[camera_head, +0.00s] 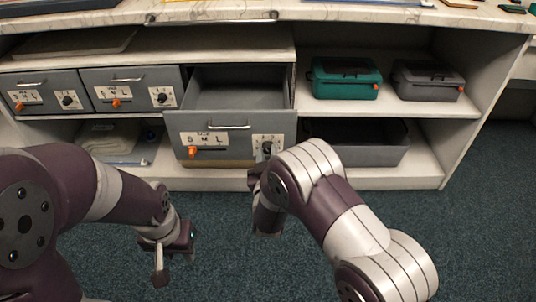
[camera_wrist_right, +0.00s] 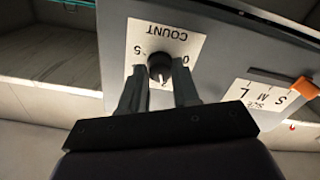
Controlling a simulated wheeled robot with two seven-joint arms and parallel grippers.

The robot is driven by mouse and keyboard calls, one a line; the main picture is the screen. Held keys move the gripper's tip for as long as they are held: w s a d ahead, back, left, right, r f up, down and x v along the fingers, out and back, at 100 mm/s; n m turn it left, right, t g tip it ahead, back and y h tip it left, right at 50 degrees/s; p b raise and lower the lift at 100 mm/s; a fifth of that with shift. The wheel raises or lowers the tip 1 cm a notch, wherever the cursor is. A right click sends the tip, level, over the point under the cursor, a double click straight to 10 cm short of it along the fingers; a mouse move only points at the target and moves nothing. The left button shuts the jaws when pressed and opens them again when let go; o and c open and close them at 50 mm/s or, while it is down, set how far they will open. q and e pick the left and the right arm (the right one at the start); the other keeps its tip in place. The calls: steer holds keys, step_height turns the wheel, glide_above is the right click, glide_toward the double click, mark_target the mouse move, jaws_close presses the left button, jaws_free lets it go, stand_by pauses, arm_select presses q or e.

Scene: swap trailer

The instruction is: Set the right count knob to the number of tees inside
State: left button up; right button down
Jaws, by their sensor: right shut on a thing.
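The grey drawer (camera_head: 215,120) in the middle of the cabinet is pulled open. The visible part of its inside (camera_head: 240,95) shows no tees; the area close behind the front panel is hidden. Its front has a COUNT plate with a black knob (camera_wrist_right: 160,67), right of a SIZE plate with an orange slider (camera_head: 192,152). My right gripper (camera_wrist_right: 160,88) is shut on the knob, one finger on each side; in the head view my wrist partly hides this. My left gripper (camera_head: 174,262) hangs low over the floor, empty, with its fingers apart.
Two closed grey drawers (camera_head: 92,90) with similar plates are at the left. A teal case (camera_head: 345,78) and a dark grey case (camera_head: 428,80) stand on the right shelf. A dark open bin (camera_head: 390,145) is below them. The carpet (camera_head: 480,200) at right is clear.

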steer(key=c, duration=0.8)
jaws_free()
steer(key=s+p, duration=0.4)
steer(key=s, duration=0.8)
steer(key=shift+s+p, duration=0.35)
